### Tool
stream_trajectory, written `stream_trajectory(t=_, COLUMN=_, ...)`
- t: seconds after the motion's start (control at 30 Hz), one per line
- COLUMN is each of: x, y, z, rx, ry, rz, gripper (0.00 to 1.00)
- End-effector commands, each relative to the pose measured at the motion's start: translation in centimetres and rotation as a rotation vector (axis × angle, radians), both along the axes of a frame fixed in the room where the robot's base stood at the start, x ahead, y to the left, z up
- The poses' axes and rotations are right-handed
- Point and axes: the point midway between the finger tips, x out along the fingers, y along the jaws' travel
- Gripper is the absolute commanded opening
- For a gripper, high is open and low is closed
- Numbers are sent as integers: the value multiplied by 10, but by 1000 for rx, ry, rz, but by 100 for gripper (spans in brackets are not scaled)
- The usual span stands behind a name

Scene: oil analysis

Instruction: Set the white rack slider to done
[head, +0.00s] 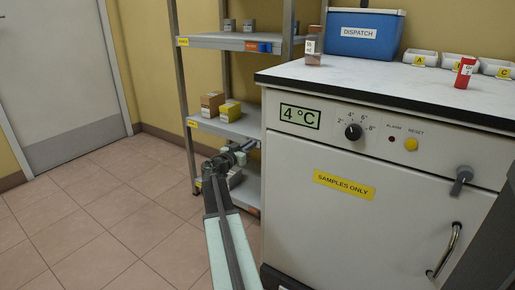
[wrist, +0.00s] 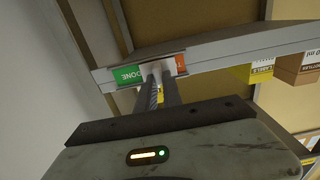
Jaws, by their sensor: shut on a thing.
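In the wrist view, the white slider (wrist: 155,68) sits on a track along a grey shelf edge (wrist: 225,49). A green label reading DONE (wrist: 129,75) shows left of the slider, and an orange label (wrist: 181,64) shows right of it. The two fingers of my gripper (wrist: 160,80) are shut on the slider and hide part of it. In the head view, my gripper (head: 246,146) is at the front edge of the rack's middle shelf (head: 207,127). The slider cannot be made out there.
A white fridge cabinet (head: 346,228) stands close to the right of my gripper. Boxes (head: 230,111) sit on the middle shelf. The top shelf has a blue slider (head: 264,47). The tiled floor (head: 120,220) on the left is clear.

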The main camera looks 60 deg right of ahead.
Motion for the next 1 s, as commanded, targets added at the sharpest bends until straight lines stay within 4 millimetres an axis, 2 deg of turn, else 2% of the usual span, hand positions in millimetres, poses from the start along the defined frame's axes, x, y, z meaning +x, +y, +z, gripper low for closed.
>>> stream_trajectory(t=0.03, x=12, y=-2, z=0, rx=0, ry=0, rz=3, gripper=0)
stream_trajectory(t=0.1, x=18, y=-1, z=0, rx=0, ry=0, rz=2, gripper=0)
stream_trajectory(t=0.37, x=20, y=0, z=0, rx=-1, ry=0, rz=7, gripper=0)
stream_trajectory(t=0.4, x=20, y=0, z=0, rx=-1, ry=0, rz=8, gripper=22)
stream_trajectory(t=0.43, x=20, y=0, z=0, rx=-1, ry=0, rz=8, gripper=30)
stream_trajectory(t=0.47, x=20, y=0, z=0, rx=-1, ry=0, rz=7, gripper=33)
stream_trajectory(t=0.8, x=17, y=2, z=0, rx=0, ry=0, rz=3, gripper=33)
stream_trajectory(t=0.87, x=17, y=7, z=0, rx=0, ry=0, rz=2, gripper=33)
stream_trajectory(t=1.0, x=17, y=28, z=0, rx=0, ry=0, rz=5, gripper=33)
